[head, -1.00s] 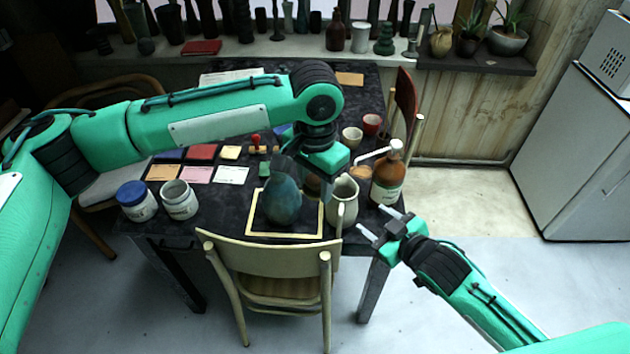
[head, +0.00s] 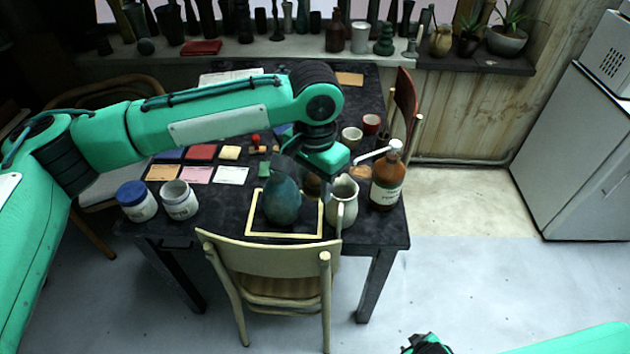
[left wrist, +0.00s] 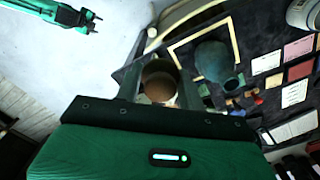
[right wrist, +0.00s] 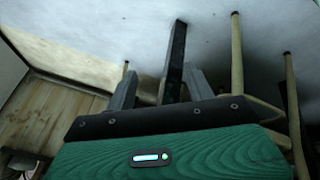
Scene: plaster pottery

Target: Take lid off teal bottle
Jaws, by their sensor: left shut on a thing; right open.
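The teal bottle (head: 283,203) stands upright inside the pale square frame on the dark table. It also shows in the left wrist view (left wrist: 212,60). My left gripper (left wrist: 160,88) is just right of the bottle in the head view, shut on a brown round piece (left wrist: 160,80). I cannot tell for sure whether this piece is the lid. A brown patch shows below the gripper in the head view (head: 312,185). My right gripper (right wrist: 160,85) is open and empty, away from the table. Only a bit of it shows at the head view's bottom edge.
A cream jug (head: 343,203) and a brown pump bottle (head: 387,180) stand close right of the frame (head: 285,236). Two jars (head: 137,202) stand at left, and coloured tiles (head: 200,152) lie behind. A wooden chair (head: 270,262) blocks the front edge.

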